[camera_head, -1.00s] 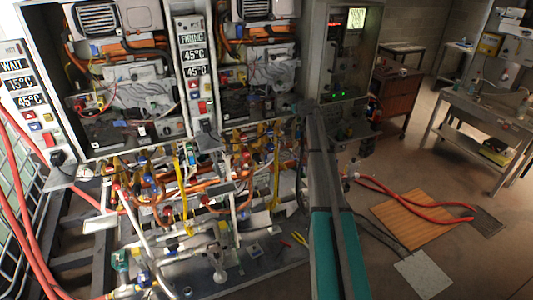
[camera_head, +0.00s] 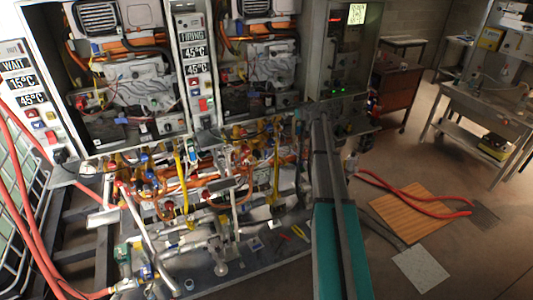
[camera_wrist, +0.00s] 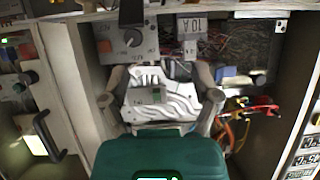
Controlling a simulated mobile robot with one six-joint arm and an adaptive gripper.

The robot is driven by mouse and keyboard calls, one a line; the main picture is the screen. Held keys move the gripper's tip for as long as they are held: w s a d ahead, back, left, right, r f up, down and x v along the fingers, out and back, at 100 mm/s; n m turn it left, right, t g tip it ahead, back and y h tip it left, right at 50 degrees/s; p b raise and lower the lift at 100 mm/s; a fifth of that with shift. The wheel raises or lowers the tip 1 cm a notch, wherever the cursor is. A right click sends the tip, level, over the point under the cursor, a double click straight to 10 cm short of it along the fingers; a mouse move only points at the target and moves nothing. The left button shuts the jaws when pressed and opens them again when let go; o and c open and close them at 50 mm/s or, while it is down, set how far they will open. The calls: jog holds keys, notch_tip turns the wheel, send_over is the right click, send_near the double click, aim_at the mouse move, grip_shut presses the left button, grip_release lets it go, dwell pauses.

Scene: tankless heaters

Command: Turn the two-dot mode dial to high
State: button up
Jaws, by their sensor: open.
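In the wrist view a round grey dial (camera_wrist: 132,38) with a pale pointer sits on a grey panel at the upper left of centre. Its dot marks are too small to read, so I cannot tell whether it is the two-dot one. A second dial (camera_wrist: 18,88) is on the panel at the left edge. My gripper (camera_wrist: 160,72) is open and empty, its fingers spread below the first dial and apart from it. In the head view my gripper is hidden beyond my arm.
A "10 A" block (camera_wrist: 190,27) stands right of the dial. A handle (camera_wrist: 48,135) sticks out at lower left. Loose wires and coloured pipes (camera_wrist: 238,115) lie right of my gripper.

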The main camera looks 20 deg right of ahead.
jog(key=s+a+f+g+y+b, duration=0.1)
jog(key=s+a+f+g+b, duration=0.1)
jog(key=s+a+f, duration=0.3)
jog(key=s+a+f+n+g+b, duration=0.1)
jog(key=s+a+f+g+b, duration=0.1)
jog(key=a, duration=0.9)
notch_tip(320, 180, down, 3)
jog(key=s+b, duration=0.1)
jog(key=s, duration=0.1)
jog(key=shift+s+a+f+y, duration=0.2)
jog(key=shift+s+a+y, duration=0.1)
jog(key=shift+s+y, duration=0.1)
jog(key=s+a+f+g+h+b, duration=0.1)
jog(key=s+a+f+g+b, duration=0.2)
jog(key=s, duration=0.7)
jog(key=s+a+f+m+g+h+b, duration=0.1)
jog(key=s+a+f+g+b, duration=0.2)
jog(key=s+a+f+b, duration=0.2)
jog(key=s+a+f+g+h+b, duration=0.1)
jog(key=s+a+f+b, duration=0.3)
jog(key=s, duration=1.2)
jog(key=a+f+g, duration=0.1)
jog(key=a+f, duration=0.3)
jog(key=f, duration=0.1)
jog(key=shift+s+a+f+m+g, duration=0.3)
jog(key=shift+m+g, duration=0.1)
